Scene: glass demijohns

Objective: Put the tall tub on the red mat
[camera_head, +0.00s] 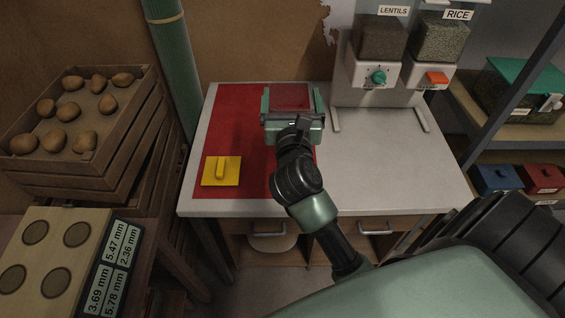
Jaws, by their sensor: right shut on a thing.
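The red mat (235,120) lies on the left part of the pale worktop. My right gripper (292,99) is over the mat's back right part, with one green finger on each side of a clear tub. The tub (291,94) looks see-through, with red showing through it, and the gripper is shut on it. The gripper and wrist hide its near side, so I cannot tell its height or whether it touches the mat. My left gripper is not in view.
A yellow square with a raised handle (221,171) lies on the mat's front left. Lentil (377,50) and rice (437,55) dispensers stand at the back right. The worktop (390,165) is clear at right. A potato crate (85,120) stands left, shelves right.

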